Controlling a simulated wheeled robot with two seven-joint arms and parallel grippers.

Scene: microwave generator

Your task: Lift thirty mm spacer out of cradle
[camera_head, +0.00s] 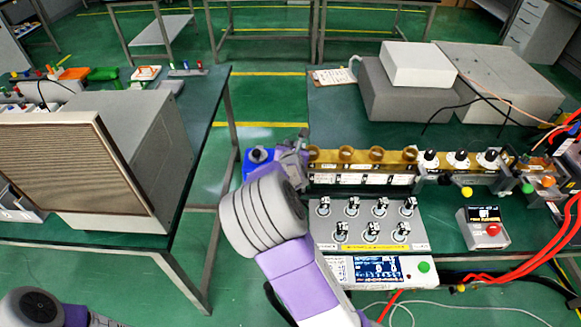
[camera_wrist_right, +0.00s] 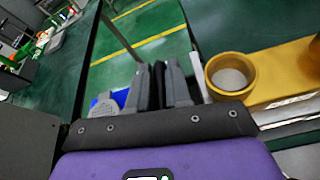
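My right gripper (camera_head: 293,152) is at the left end of the brass bar (camera_head: 331,168), close beside its leftmost ring. In the right wrist view its dark fingers (camera_wrist_right: 160,86) are close together; whether anything sits between them is unclear. A blue part (camera_head: 258,169) with a black top is just left of the gripper, and it also shows partly behind the fingers in the right wrist view (camera_wrist_right: 112,98). I cannot make out which piece is the thirty mm spacer or its cradle. My left gripper is out of view.
Several brass rings (camera_head: 377,154) rise from the bar, with black-and-white knobs (camera_head: 459,158) further right. A connector panel (camera_head: 322,233), display box (camera_head: 390,268) and red-button box (camera_head: 487,230) stand in front. Red cables (camera_head: 540,255) lie right. Boxes (camera_head: 419,66) stand behind. A floor gap separates the tables.

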